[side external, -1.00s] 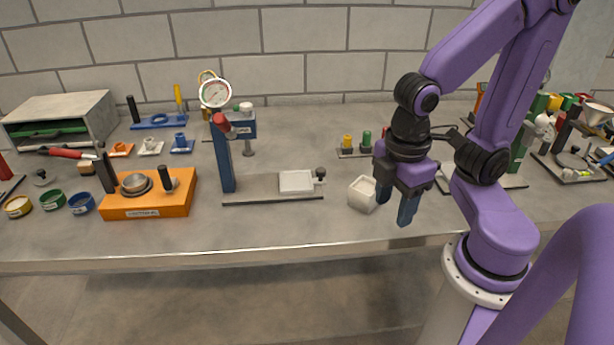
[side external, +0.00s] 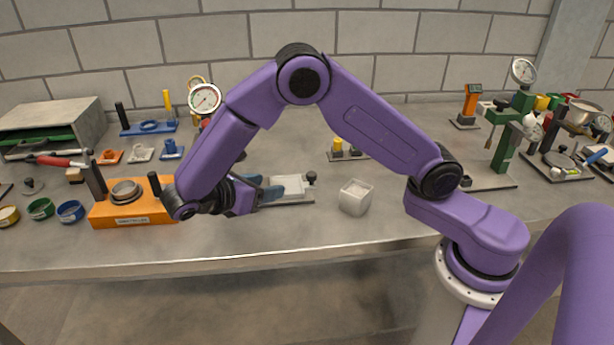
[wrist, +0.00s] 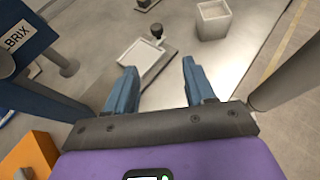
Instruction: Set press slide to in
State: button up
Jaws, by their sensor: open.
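The press slide is a pale square plate (side external: 294,184) with a black knob (side external: 311,177) at its right end. It lies on a flat grey base, clear of the blue press column to its left. In the wrist view, the plate (wrist: 146,52) and knob (wrist: 157,31) lie just beyond my fingers. My gripper (side external: 265,187) is open and empty, at the plate's left end; I cannot tell if it touches. In the wrist view, my gripper (wrist: 158,67) points toward the plate. The blue press (wrist: 35,75) is at left there; my arm mostly hides it in the side view.
A white open box (side external: 356,198) stands right of the slide. An orange block (side external: 132,209) with a metal cup is at left, close to my wrist. A dial gauge (side external: 204,98) rises behind my arm. The front bench strip is clear.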

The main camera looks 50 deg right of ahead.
send_near(309, 176)
jog(key=x, duration=0.9)
jog(key=shift+d, duration=0.1)
jog(key=shift+c, duration=0.3)
grip_shut()
